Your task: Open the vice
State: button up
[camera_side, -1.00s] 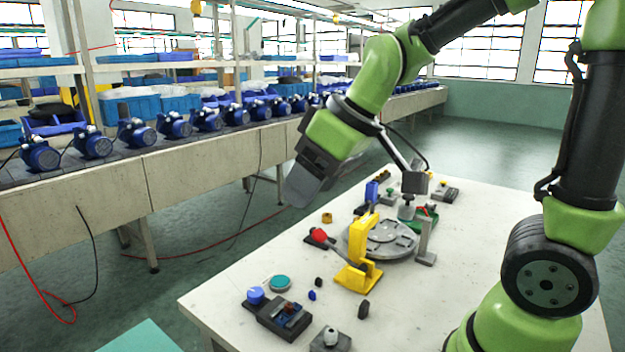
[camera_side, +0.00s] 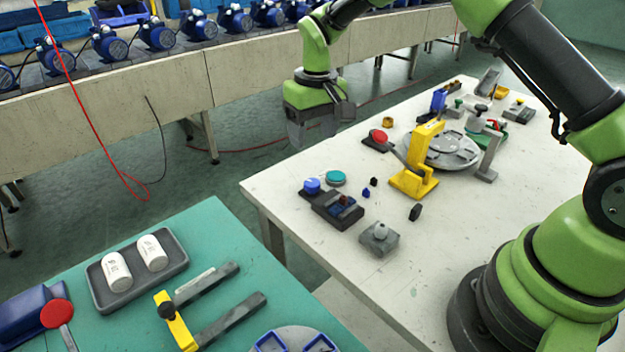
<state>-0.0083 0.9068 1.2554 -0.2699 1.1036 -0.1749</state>
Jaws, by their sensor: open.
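My gripper (camera_side: 318,130) hangs fingers down near the white table's back-left edge, clear of the tabletop objects and holding nothing that I can see. A low dark block (camera_side: 337,210) with a small blue and dark piece in its top stands at the table's near-left corner; it looks most like a vice, but I cannot tell for certain. A round blue knob (camera_side: 312,185) stands at its back-left end. Whether its jaws are apart is too small to tell. My gripper is behind this block and higher up, apart from it.
A grey block with a pale ball knob (camera_side: 380,235), a teal disc (camera_side: 336,177) and a yellow clamp (camera_side: 417,165) stand nearby. A red-knobbed lever (camera_side: 378,137) is behind. A green table (camera_side: 215,235) with a tray (camera_side: 160,287) lies at front left. A pump conveyor (camera_side: 240,70) runs behind.

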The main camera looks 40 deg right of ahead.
aim_at(312, 182)
jog(key=f, duration=0.3)
jog(key=shift+w+d+g, duration=0.1)
jog(key=shift+w+g, duration=0.15)
jog(key=shift+g, duration=0.05)
notch_tip(312, 182, down, 9)
jog(key=shift+f, duration=0.1)
